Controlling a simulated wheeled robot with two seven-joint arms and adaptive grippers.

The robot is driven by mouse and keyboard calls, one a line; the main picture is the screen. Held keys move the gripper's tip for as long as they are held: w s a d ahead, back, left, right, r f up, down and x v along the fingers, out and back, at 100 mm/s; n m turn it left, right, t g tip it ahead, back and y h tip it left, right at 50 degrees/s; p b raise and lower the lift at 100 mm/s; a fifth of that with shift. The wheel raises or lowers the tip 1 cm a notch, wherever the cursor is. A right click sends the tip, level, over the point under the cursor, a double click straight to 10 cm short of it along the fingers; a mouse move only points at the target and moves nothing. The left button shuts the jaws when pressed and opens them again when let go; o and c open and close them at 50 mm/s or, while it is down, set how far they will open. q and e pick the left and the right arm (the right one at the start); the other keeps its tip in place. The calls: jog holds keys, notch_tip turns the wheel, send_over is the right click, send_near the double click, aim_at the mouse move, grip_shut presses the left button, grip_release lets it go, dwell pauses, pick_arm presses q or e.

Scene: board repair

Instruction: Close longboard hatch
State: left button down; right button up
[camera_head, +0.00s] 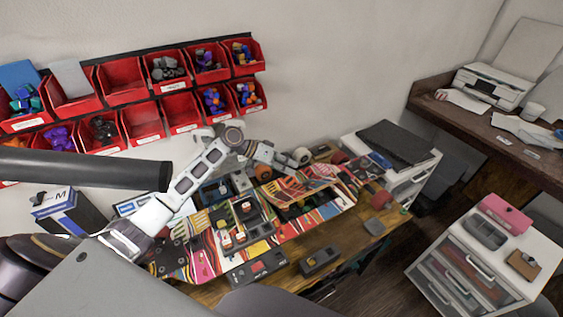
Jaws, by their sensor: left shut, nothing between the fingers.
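The longboard (205,263) lies on the workbench with a bright multicoloured striped deck. Its hatch (305,180), a striped panel, appears raised and tilted over a dark opening towards the right part of the board. My left arm reaches over the board from the left and bends down behind it. My left gripper (284,167) is shut and empty, close to the far edge of the hatch, by the wheels. I cannot tell whether it touches the hatch. My right gripper is not in view.
Small dark parts and boxes, including a black box (320,261), lie on the wooden workbench (352,240) around the board. Red bins (123,83) hang on the wall behind. A white drawer unit (480,262) stands at the right, below a desk with a printer (495,86).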

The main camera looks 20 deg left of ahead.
pick_arm(q)
jog(key=shift+p+x, duration=0.4)
jog(key=shift+x, duration=1.65)
